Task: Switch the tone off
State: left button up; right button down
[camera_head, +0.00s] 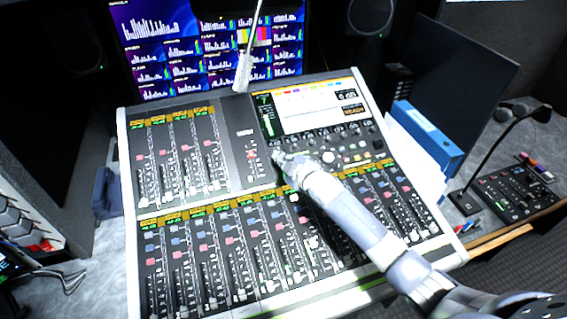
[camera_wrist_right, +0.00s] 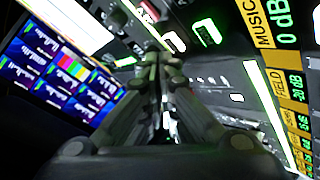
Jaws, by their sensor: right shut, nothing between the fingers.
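A large mixing console (camera_head: 128,165) with rows of faders, small buttons and orange labels fills the middle of the head view. My right gripper (camera_head: 278,157) is over the console's centre, just below its inset screen (camera_head: 308,112). Its fingers are shut and empty, close to the panel beside a small group of buttons (camera_head: 251,156). In the right wrist view the shut fingertips (camera_wrist_right: 163,60) point at the panel; whether they touch it I cannot tell. The tone switch cannot be singled out. My left gripper is not in view.
A monitor with level graphs and colour bars (camera_head: 262,36) stands behind the console. A gooseneck microphone (camera_head: 243,72) rises before it. A blue binder (camera_head: 428,138) and papers stand at the right, near a small control panel with a gooseneck (camera_head: 515,192).

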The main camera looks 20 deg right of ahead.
jog(key=shift+w+f, duration=0.15)
jog(key=shift+f, duration=0.1)
jog(key=shift+w+f+b, duration=0.1)
jog(key=shift+f+b, duration=0.25)
jog(key=shift+f, duration=0.05)
dwell(0.6)
jog(key=shift+r, duration=0.1)
jog(key=shift+s+r+p, duration=0.35)
jog(key=shift+r+p, duration=0.35)
jog(key=shift+p, duration=0.35)
jog(key=r+p, duration=0.1)
jog(key=p, duration=0.1)
jog(key=s+r+p, duration=0.1)
jog(key=r, duration=0.1)
jog(key=s+r+p, duration=0.1)
jog(key=p, duration=0.1)
jog(key=shift+r+p, duration=0.3)
jog(key=shift+w, duration=0.1)
dwell(0.4)
